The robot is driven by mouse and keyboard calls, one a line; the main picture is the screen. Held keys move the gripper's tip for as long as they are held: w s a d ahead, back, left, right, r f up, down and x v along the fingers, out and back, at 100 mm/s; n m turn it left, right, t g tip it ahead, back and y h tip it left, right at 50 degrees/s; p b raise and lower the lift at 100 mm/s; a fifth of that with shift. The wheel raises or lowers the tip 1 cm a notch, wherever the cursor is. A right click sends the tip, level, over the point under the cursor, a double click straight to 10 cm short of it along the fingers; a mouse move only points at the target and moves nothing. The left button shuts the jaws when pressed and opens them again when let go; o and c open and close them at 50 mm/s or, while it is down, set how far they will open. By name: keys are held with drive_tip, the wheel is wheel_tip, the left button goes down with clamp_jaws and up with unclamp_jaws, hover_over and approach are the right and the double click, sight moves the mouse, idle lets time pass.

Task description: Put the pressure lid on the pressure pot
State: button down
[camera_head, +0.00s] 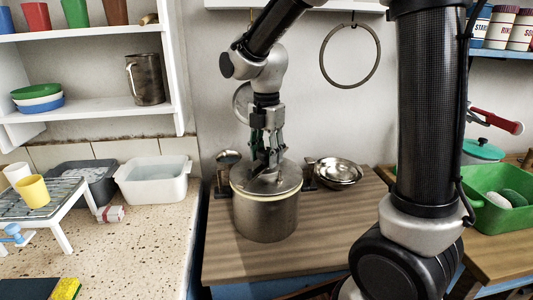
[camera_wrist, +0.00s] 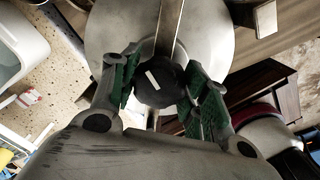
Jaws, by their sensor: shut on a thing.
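The pressure pot (camera_head: 265,218) is a steel cylinder standing upright on the wooden worktop. The pressure lid (camera_head: 286,180) is a round metal disc lying level at the pot's top, with a pale rim line around it. I cannot tell whether it is fully seated. My gripper (camera_head: 267,155) points down over the lid's middle, shut on its dark handle. In the wrist view, the green-padded fingers of my gripper (camera_wrist: 160,84) stand on either side of the dark knob, and the pale lid (camera_wrist: 215,35) spreads behind it. The pot is hidden under the lid there.
Metal bowls (camera_head: 335,172) stand close right of the pot, with dark stands beside it. A stone counter (camera_head: 145,240) on the left holds a white basin (camera_head: 154,182) and a rack (camera_head: 45,205). A green tub (camera_head: 490,215) is at right. The worktop's front is clear.

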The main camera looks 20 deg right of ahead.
drive_tip(key=shift+f, duration=0.2)
idle(0.5)
drive_tip(key=shift+c, duration=0.9)
unclamp_jaws()
drive_tip(key=shift+r, duration=0.1)
drive_tip(key=shift+r, duration=3.4)
